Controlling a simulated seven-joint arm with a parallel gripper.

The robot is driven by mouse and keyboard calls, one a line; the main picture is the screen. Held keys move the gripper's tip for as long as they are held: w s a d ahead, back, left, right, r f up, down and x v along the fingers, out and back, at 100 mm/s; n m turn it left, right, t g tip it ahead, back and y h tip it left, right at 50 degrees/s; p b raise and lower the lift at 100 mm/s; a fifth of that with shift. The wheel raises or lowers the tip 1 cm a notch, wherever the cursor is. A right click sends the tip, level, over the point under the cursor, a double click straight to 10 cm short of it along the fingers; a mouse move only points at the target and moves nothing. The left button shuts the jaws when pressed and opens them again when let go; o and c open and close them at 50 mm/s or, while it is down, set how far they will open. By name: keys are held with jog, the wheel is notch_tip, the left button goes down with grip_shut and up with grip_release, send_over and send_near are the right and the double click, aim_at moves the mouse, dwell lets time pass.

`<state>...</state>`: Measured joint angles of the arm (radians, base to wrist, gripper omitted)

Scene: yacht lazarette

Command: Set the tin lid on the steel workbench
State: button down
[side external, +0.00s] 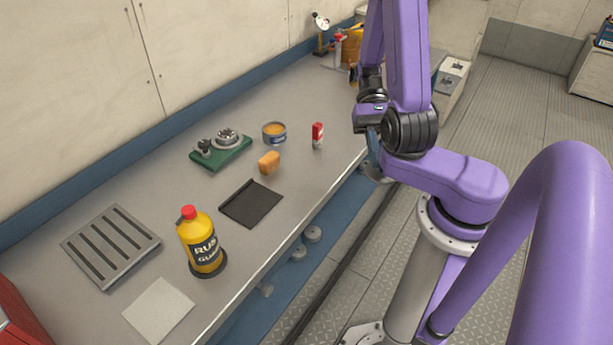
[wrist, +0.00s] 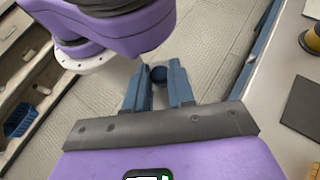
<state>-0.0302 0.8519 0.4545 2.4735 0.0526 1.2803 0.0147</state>
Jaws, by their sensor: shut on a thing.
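My gripper (wrist: 158,82) is shut on a small dark blue round thing, which looks like the tin lid (wrist: 158,73), seen between the fingertips in the wrist view. Floor shows behind it, and the bench lies to the right. In the side view, the fingers and the lid cannot be made out clearly beside my arm at the bench's far front edge. The steel workbench (side external: 222,255) is a long grey top along the wall; it also shows in the wrist view (wrist: 262,110). An open tin (side external: 274,133) with orange contents stands on it.
On the bench are a yellow bottle (side external: 202,241), a slotted grey plate (side external: 111,246), a black mat (side external: 250,204), a pale square sheet (side external: 158,312), an orange block (side external: 269,162), a green-based device (side external: 221,152) and a small red-and-white item (side external: 318,136). Bare steel lies between them.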

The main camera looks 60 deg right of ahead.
jog(key=m+t, duration=0.1)
jog(key=m+t+y, duration=0.1)
jog(key=w+a+m, duration=0.1)
jog(key=shift+a+r+t+y, duration=0.1)
jog(key=shift+r+t+y, duration=0.15)
jog(key=shift+t+y, duration=0.15)
jog(key=m+t, duration=0.2)
jog(key=w+m, duration=0.1)
jog(key=shift+w+a+r+t+y, duration=0.1)
jog(key=shift+a+r+t+y, duration=0.15)
jog(key=shift+t+y, duration=0.15)
jog(key=shift+w+d+f+m+t+h, duration=0.1)
jog(key=shift+w+d+f+m+t, duration=0.3)
jog(key=shift+w+f+m+t, duration=1.55)
jog(key=shift+w+d+f+m+t+h, duration=0.1)
jog(key=shift+w+d+f+m+t, duration=0.25)
jog(key=shift+w+f, duration=1.75)
jog(key=shift+w+d+f+m+t+h, duration=0.1)
jog(key=shift+w+d+f+m+t, duration=0.65)
jog(key=shift+w, duration=2.8)
jog(key=shift+w+a+f+t, duration=0.1)
jog(key=shift+f+t, duration=0.1)
jog(key=shift+f, duration=0.55)
jog(key=shift+w+a+f+t, duration=0.1)
jog(key=shift+f+t, duration=0.05)
jog(key=shift+f, duration=0.55)
